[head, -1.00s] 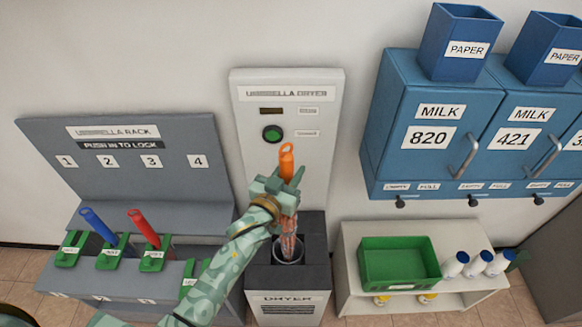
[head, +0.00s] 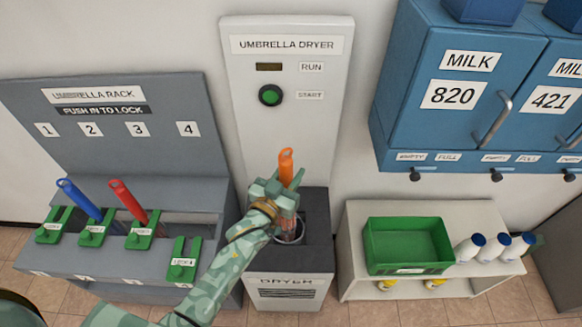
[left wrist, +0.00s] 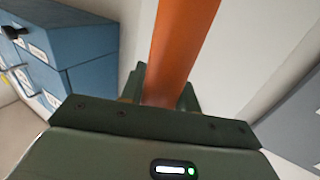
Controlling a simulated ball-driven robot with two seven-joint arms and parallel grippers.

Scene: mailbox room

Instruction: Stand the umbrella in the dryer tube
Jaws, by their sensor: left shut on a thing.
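My left gripper (head: 284,192) is shut on the orange umbrella (head: 286,166), just below the top of its handle. The orange shaft also fills the middle of the left wrist view (left wrist: 178,45), between the fingers. The umbrella is close to upright. Its lower part goes down into the mouth of the dryer tube (head: 301,232), at the front of the umbrella dryer (head: 325,120). My arm and hand partly cover the tube, and the umbrella's lower end is hidden inside. My right gripper is not in view.
The umbrella rack (head: 150,160) at the left holds a blue umbrella (head: 80,200) and a red umbrella (head: 128,200). A green start button (head: 270,95) is on the dryer panel.

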